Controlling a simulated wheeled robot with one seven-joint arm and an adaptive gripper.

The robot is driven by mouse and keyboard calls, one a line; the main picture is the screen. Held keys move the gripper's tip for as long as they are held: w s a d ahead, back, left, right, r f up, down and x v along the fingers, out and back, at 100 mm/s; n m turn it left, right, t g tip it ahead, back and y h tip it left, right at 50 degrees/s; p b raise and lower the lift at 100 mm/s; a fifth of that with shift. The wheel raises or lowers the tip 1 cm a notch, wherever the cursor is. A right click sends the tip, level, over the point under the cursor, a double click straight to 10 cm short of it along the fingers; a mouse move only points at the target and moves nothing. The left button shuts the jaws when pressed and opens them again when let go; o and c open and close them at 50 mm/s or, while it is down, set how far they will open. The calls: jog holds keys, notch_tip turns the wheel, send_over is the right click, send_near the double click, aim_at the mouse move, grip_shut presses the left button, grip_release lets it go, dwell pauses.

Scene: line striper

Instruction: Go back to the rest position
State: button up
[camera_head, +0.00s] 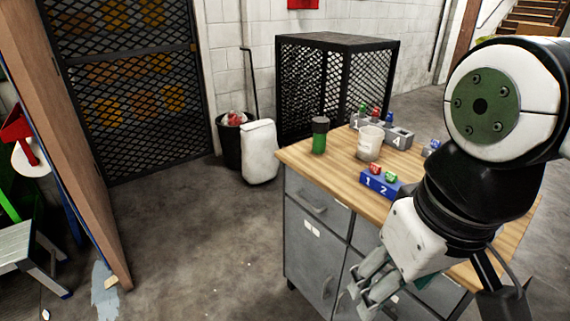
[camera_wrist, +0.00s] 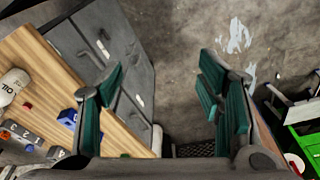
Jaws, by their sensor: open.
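My gripper (camera_head: 375,281) is at the near front side of the workbench, beside its grey drawers and doors. In the wrist view my gripper (camera_wrist: 165,105) shows its two green-padded fingers spread wide with nothing between them. Beyond the fingers are bare concrete floor and the cabinet front. My arm reaches in from the right of the head view and covers part of the bench top.
A black mesh cage (camera_head: 335,85) stands behind. Open floor (camera_head: 200,240) lies left.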

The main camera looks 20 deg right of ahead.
jog(key=shift+s+a, duration=0.1)
jog(key=shift+a, duration=0.1)
jog(key=shift+r, duration=0.1)
notch_tip(320, 180, up, 10)
jog(key=t+p, duration=0.2)
jog(key=p, duration=0.7)
jog(key=shift+d+r, duration=0.15)
jog(key=shift+r, duration=0.05)
